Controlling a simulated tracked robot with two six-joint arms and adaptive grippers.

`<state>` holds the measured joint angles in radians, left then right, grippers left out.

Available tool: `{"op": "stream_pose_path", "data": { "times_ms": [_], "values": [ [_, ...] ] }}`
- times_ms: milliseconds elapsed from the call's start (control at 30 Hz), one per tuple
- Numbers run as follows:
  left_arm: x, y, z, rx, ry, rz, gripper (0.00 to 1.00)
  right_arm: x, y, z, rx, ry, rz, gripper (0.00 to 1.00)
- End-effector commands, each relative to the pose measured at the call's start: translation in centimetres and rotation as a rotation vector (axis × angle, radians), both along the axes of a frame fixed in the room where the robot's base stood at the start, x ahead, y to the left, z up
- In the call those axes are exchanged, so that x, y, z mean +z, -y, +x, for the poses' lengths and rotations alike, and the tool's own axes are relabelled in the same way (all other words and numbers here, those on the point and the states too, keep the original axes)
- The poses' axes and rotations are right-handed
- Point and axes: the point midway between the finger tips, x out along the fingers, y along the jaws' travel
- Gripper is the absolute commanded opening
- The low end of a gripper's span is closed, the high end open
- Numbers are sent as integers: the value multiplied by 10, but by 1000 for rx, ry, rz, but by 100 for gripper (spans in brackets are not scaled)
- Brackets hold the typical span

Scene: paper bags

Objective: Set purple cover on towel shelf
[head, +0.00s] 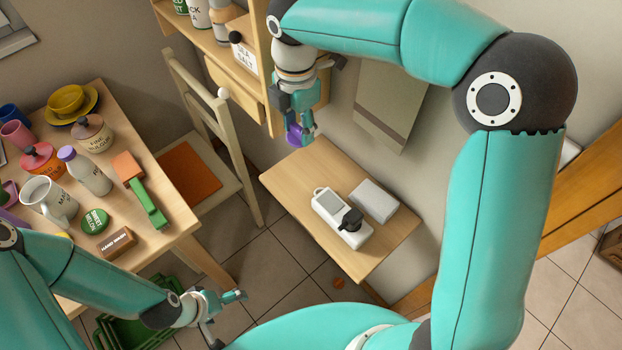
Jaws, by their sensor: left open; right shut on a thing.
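The purple cover (298,138) is in my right gripper (301,126), partly hidden by the fingers. My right gripper points down and is shut on it, near the back left corner of a light wooden shelf (300,185). The height between cover and shelf is hard to tell. A grey towel (392,100) hangs on the wall behind that shelf. My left gripper (228,318) is open and empty, low in the view, over the floor beside the left table.
The left table (170,238) is crowded with jars and cups.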

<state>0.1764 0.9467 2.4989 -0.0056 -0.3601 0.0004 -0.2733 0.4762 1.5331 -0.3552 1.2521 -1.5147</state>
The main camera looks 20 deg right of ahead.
Motion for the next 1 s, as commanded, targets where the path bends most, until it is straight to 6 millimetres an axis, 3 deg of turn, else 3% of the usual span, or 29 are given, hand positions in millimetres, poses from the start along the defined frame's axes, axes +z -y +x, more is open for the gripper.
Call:
{"op": "stream_pose_path", "data": {
  "times_ms": [300, 500, 767, 1000],
  "values": [
    [2, 0, 0, 0, 0, 0, 100, -82, 0, -1, 2, -8, -1, 24],
    [4, 0, 0, 0, 0, 0, 100, -126, 0, -1, 1, -5, -1, 24],
    [5, 0, 0, 0, 0, 0, 100, -147, 0, 0, 1, -2, -1, 24],
    [8, 0, 0, 0, 0, 0, 100, -179, 0, -1, 0, -5, 0, 24]
  ]
}}
